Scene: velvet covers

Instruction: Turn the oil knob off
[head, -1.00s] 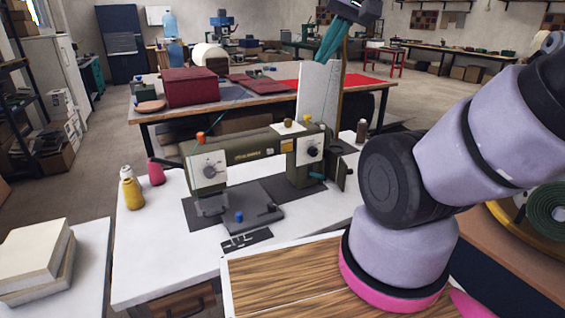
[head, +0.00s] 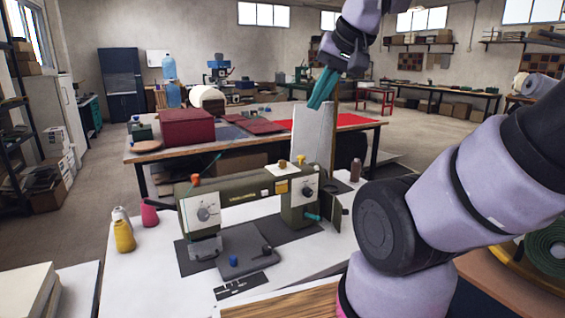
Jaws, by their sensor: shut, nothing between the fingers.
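An olive-green sewing machine (head: 243,200) stands on a white table in the head view. It has a dial on the left white face (head: 207,214) and another on the right white face (head: 304,190). An orange knob (head: 194,179) and yellow knobs (head: 282,164) are on top, a blue knob (head: 233,261) is on the bed, and a teal knob (head: 312,217) is low on the right. I cannot tell which is the oil knob. My gripper (head: 316,104) has teal fingers, is shut and empty, and hangs above the machine's right end, apart from it.
A white upright panel (head: 313,133) is behind the machine. A back table holds a red box (head: 187,128). My arm fills the right side.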

